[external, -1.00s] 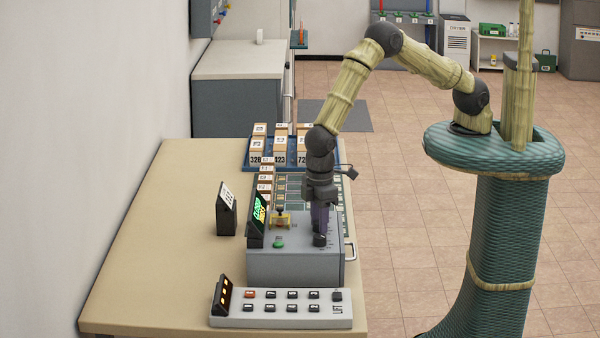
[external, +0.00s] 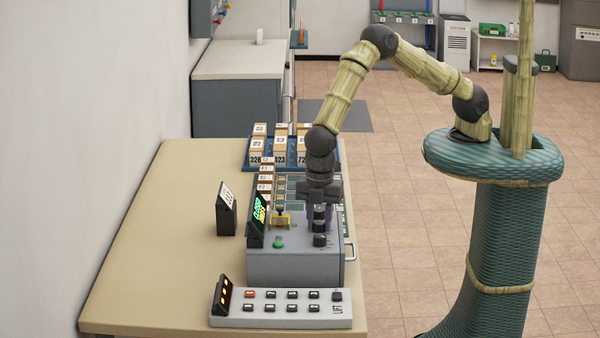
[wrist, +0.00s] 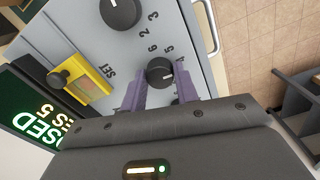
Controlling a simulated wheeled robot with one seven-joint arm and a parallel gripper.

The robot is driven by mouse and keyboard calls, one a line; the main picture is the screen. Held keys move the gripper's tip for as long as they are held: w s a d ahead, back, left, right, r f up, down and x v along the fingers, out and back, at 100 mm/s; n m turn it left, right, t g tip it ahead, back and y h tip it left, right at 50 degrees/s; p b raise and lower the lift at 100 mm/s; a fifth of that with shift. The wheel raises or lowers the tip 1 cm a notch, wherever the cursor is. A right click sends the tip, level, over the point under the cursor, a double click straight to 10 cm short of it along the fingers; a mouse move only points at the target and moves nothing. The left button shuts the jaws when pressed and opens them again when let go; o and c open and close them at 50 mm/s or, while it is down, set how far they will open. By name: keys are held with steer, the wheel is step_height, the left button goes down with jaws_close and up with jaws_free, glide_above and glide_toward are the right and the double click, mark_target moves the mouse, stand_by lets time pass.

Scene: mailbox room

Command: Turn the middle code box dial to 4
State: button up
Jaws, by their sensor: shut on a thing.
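The grey code box (external: 290,265) stands on the table, with black dials in a row on its top. My gripper (wrist: 160,88) points down, its two purple fingers shut on the middle dial (wrist: 160,68), one on each side. A pale pointer mark shows on this dial, toward the right in the wrist view; the exact number it points at is hard to tell. The near dial (external: 320,240) is free and also shows at the top of the wrist view (wrist: 120,12). The far dial is hidden.
A green-lettered display (wrist: 38,105) and a yellow bracket with a black knob (wrist: 80,78) are beside the dials. A green button (external: 279,244) is on the box. A keypad (external: 282,308) lies in front; bins of parcels (external: 252,160) stand behind.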

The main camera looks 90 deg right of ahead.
mark_target(319, 222)
steer(key=shift+w+n, duration=0.1)
steer(key=shift+n, duration=0.3)
steer(key=o, duration=1)
step_height(319, 222, up, 18)
steer(key=b, duration=0.3)
steer(key=shift+f, duration=0.25)
